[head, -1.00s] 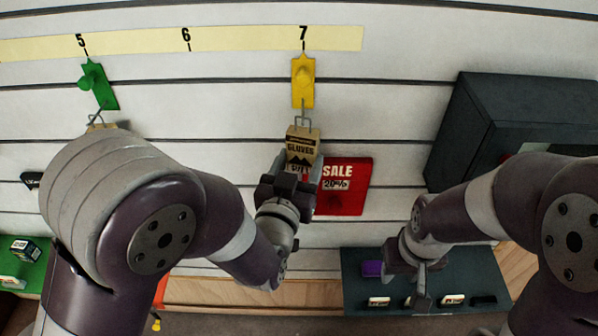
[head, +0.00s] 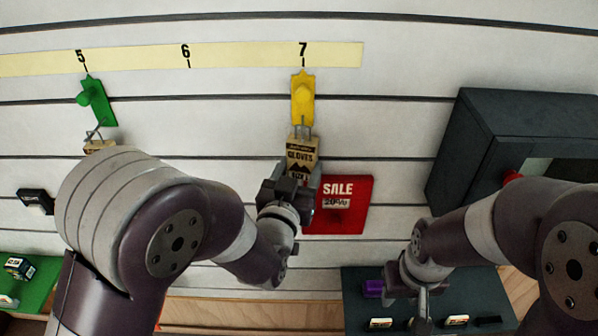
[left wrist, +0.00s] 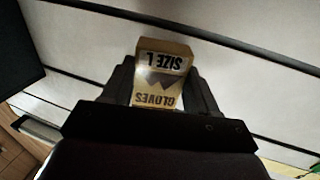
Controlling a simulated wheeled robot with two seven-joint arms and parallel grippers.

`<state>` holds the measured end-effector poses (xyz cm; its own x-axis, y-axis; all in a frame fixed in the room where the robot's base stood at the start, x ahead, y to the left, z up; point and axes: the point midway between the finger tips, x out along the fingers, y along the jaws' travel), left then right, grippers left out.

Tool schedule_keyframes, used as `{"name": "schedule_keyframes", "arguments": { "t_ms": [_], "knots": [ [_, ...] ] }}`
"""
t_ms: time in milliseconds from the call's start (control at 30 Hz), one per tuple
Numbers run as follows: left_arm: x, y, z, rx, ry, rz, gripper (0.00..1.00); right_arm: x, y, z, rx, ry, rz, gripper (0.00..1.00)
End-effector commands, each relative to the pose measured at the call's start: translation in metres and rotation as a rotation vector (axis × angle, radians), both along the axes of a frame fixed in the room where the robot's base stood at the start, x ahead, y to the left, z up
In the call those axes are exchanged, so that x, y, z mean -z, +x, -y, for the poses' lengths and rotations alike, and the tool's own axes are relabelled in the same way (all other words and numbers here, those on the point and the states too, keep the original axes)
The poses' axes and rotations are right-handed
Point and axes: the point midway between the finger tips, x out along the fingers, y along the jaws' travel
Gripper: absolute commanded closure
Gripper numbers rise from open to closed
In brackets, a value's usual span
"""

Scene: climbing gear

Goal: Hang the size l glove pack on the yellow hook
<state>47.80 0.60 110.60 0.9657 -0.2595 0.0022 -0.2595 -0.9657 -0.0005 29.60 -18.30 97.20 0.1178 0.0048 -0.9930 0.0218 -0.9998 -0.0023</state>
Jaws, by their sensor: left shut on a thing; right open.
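The size L glove pack (head: 301,154) is a tan card pack with a dark mountain print and a wire loop at its top. It also shows in the left wrist view (left wrist: 160,75), where "SIZE L" and "GLOVES" read upside down. My left gripper (head: 293,180) is shut on its lower part. The yellow hook (head: 303,98) is on the slatted wall under the number 7. The pack's wire loop overlaps the hook's lower end in the head view; I cannot tell whether it is around the peg. My right gripper (head: 422,290) is open and empty, low on the right.
A green hook (head: 97,100) under the 5 has a tan pack (head: 99,146) below it. A red SALE sign (head: 350,205) is just right of my left gripper. A dark box (head: 470,150) juts out at right. A dark tray (head: 355,318) with small items is below.

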Motion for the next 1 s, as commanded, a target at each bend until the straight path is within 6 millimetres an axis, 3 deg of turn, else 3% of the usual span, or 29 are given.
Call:
{"name": "schedule_keyframes", "arguments": {
  "t_ms": [267,300,367,733,867,1000],
  "knots": [
    [0.000,0.000,0.000,0.000,0.000,0.001,0.74,0.000,0.000,0.000,0.000,0.000,0.000,0.57],
    [0.000,0.000,0.000,0.000,0.000,0.001,0.31,0.000,0.000,0.000,0.000,0.000,0.000,0.57],
    [0.000,0.000,0.000,0.000,0.000,0.001,0.12,0.000,0.000,0.000,0.000,0.000,0.000,0.57],
    [0.000,-0.007,-0.001,0.001,-0.001,0.001,0.11,0.002,0.000,0.000,0.000,0.000,0.000,0.57],
    [0.002,-0.031,-0.008,0.003,-0.001,0.002,0.11,0.009,0.000,0.000,0.000,0.000,0.000,0.57],
    [0.001,-0.069,-0.017,0.004,-0.003,0.002,0.11,0.015,0.000,0.000,0.000,0.000,0.000,0.57]
  ]
}}
